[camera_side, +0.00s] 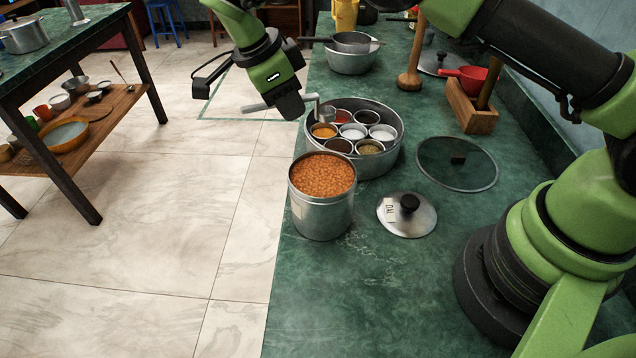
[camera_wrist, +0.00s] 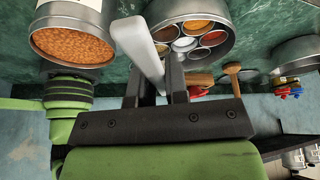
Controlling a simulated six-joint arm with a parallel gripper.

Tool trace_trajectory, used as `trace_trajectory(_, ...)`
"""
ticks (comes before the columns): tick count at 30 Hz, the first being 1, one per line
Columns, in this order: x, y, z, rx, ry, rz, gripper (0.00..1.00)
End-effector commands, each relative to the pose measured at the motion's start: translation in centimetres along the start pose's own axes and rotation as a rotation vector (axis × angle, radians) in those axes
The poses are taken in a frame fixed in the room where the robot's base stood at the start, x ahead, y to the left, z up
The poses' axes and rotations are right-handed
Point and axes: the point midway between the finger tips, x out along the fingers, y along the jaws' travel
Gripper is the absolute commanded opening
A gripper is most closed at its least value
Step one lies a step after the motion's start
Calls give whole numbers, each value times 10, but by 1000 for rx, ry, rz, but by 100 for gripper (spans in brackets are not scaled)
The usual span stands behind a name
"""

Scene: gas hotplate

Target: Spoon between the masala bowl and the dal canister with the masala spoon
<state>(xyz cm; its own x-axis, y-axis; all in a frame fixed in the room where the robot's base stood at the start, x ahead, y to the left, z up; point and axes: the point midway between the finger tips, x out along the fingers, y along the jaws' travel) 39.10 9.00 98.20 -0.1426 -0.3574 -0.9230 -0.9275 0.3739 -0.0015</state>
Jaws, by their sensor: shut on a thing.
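My gripper (camera_side: 291,104) is shut on the grey metal masala spoon (camera_side: 262,105), at the left edge of the masala tin (camera_side: 394,157). The spoon's small cup (camera_side: 326,114) hangs at the tin's back left, near the red and yellow bowls; I cannot tell whether it touches them, and its contents are hidden. The round tin holds several small bowls of coloured powders and grains. The dal canister (camera_side: 322,213) stands open in front of the tin, full of orange dal (camera_side: 323,175). In the wrist view, the spoon handle (camera_wrist: 138,42) runs up between the canister (camera_wrist: 98,10) and the tin (camera_wrist: 229,10).
The lid marked DAL (camera_side: 422,218) lies right of the canister. A glass lid (camera_side: 440,165) lies right of the tin. A steel pan (camera_side: 352,64) stands behind, with a wooden box (camera_side: 472,112) at the back right. The counter's left edge drops to the floor.

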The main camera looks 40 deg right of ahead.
Motion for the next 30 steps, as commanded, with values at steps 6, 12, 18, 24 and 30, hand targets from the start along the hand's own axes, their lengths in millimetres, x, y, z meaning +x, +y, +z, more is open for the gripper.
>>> trace_trajectory(6,-27,39,13,-11,-40,-11,0)
trace_trajectory(12,-49,86,19,-5,-85,-11,0)
trace_trajectory(18,-55,107,20,3,-103,-6,0)
trace_trajectory(24,-55,108,20,4,-104,-5,0)
trace_trajectory(30,-53,107,19,3,-116,-3,0)
